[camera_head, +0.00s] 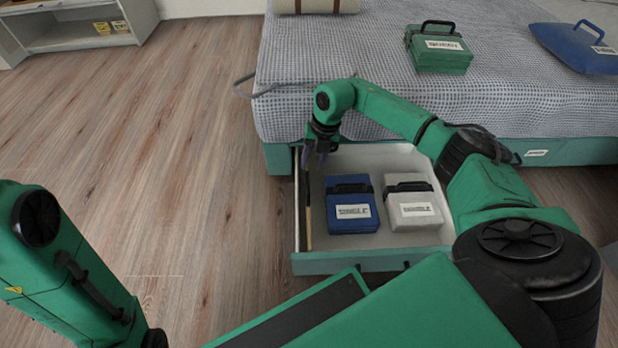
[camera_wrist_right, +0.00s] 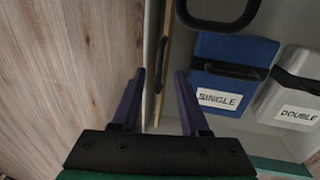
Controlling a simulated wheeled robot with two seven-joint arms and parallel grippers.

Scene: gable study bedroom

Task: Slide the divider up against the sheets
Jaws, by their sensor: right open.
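The divider (camera_head: 308,213) is a thin upright wooden board with a dark part on it, near the left wall of the open drawer (camera_head: 372,262). It also shows in the right wrist view (camera_wrist_right: 159,88). The sheets are a blue pack (camera_head: 349,213) marked SINGLE in the right wrist view (camera_wrist_right: 232,72) and a white pack (camera_head: 413,207) marked DOUBLE (camera_wrist_right: 293,92). A gap separates divider and blue pack. My right gripper (camera_head: 315,162) is open at the divider's far end; in its wrist view the divider lies between the fingers (camera_wrist_right: 160,75). I cannot tell their depth. My left gripper is out of view.
The bed (camera_head: 400,85) stands above and behind the drawer. A green case (camera_head: 438,48) and a blue bag (camera_head: 578,47) lie on it. My right arm passes over the drawer's back right part. The floor (camera_head: 170,140) to the left is clear.

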